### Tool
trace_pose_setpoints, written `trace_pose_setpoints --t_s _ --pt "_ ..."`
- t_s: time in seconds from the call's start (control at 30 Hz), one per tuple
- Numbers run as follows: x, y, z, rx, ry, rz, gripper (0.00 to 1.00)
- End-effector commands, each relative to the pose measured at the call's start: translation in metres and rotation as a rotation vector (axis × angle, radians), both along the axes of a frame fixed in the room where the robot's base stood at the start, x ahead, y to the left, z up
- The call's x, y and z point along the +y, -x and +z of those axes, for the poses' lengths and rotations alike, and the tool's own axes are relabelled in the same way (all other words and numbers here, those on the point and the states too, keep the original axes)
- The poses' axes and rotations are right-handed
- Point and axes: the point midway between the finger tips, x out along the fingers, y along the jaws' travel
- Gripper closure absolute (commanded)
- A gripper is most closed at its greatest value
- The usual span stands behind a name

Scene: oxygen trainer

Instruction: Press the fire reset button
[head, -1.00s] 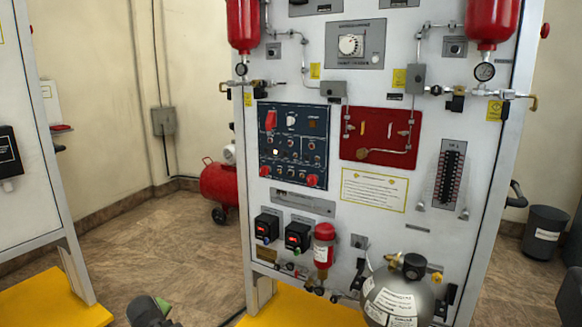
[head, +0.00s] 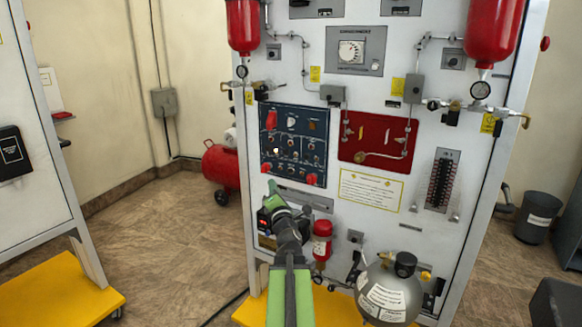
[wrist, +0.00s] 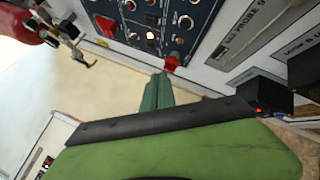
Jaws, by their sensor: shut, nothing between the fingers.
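The dark blue control panel (head: 293,165) is on the front of the white board, with rows of small switches and buttons. One small button (head: 276,151) at its left looks bright white. The labels are too small to read, so I cannot tell which button is the fire reset. Red knobs sit at the lower corners, one at the left (head: 265,168). My gripper (head: 271,186) is shut and empty, just below that left knob. In the wrist view, my gripper (wrist: 160,80) points at the panel's edge, with the red knob (wrist: 171,63) right by the fingertips; contact is unclear.
A red plate (head: 378,158) with piping is right of the panel. Below stand a red cylinder (head: 322,240), a grey round tank (head: 387,296) and small black boxes partly hidden by my arm. Red bottles (head: 494,32) hang above.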

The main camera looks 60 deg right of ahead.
Motion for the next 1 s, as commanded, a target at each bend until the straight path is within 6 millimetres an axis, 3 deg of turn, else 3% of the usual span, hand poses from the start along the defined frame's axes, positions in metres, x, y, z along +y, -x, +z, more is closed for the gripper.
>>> trace_pose_setpoints --t_s 0.43,1.0 --pt "-0.009 0.001 0.000 0.002 0.006 -0.001 1.00" --pt "-0.083 0.002 0.000 0.001 0.005 -0.002 1.00"
